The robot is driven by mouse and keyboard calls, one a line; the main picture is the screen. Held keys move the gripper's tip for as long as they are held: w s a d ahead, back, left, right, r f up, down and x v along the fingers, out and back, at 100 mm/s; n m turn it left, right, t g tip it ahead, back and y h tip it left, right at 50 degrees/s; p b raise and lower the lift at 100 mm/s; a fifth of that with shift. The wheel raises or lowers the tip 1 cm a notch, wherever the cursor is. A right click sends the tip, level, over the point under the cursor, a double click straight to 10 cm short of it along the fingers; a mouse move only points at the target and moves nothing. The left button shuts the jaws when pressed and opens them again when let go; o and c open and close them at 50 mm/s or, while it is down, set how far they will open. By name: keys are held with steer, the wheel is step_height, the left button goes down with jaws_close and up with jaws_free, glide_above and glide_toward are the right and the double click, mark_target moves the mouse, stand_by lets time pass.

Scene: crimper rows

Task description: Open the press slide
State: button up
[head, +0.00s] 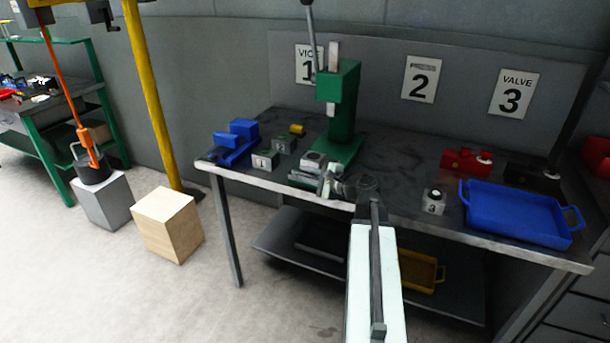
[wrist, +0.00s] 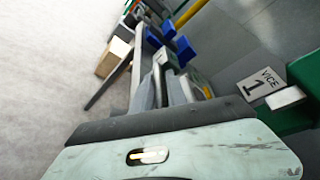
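The green press (head: 342,110) stands upright on the back of the workbench, with a dark lever at its top and a light grey ram at the top of its head. Part of it shows at the right edge of the wrist view (wrist: 304,75). A low grey slide part (head: 306,177) lies at the front of the press base, near the bench's front edge. My gripper (head: 327,183) is at that front part, close to or touching it. In the wrist view my gripper's grey fingers (wrist: 168,86) reach towards the bench. Whether they hold anything is unclear.
Blue vice (head: 238,140) and small numbered blocks (head: 265,159) sit left of the press. A block marked 4 (head: 434,201), red valve (head: 466,161) and blue tray (head: 515,212) are to the right.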

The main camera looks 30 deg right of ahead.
steer(key=shift+o, duration=0.6)
steer(key=shift+s, duration=0.1)
steer(key=p+v, duration=0.1)
steer(key=v, duration=0.6)
steer(key=shift+s+d+r+p, duration=0.1)
steer(key=shift+s+r+p, duration=0.05)
steer(key=shift+s+p, duration=0.2)
steer(key=shift+w, duration=0.1)
